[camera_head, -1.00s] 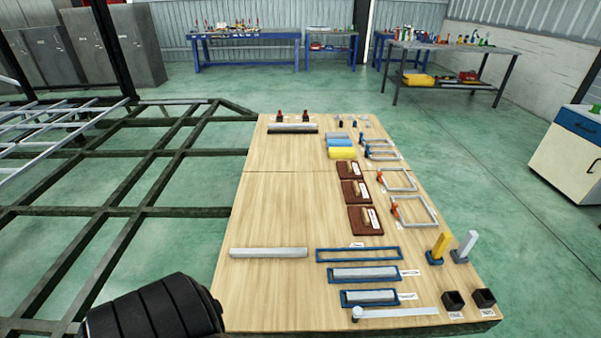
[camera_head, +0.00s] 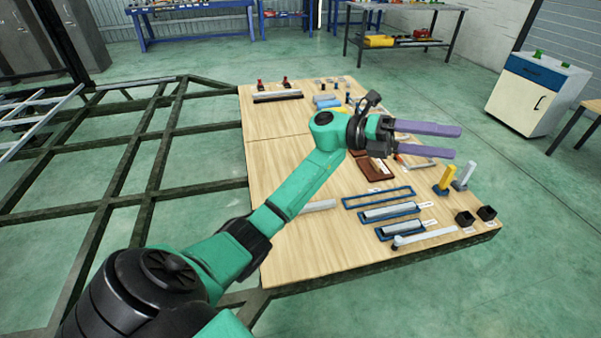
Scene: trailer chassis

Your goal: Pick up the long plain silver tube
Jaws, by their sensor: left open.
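A long plain silver tube (camera_head: 320,206) lies on the wooden table (camera_head: 290,258), left of the blue trays. My left forearm covers its left part. My left gripper (camera_head: 456,142) is open and empty, with two purple fingers pointing right. It is held above the table's right side, beyond the tube and apart from it. My right gripper is out of view.
An empty blue tray (camera_head: 378,198) lies right of the tube, with two filled blue trays (camera_head: 400,228) nearer. Yellow and grey upright pieces (camera_head: 446,178) and black cups (camera_head: 465,219) stand at the right edge. Brown boards (camera_head: 377,170) lie partly under my gripper.

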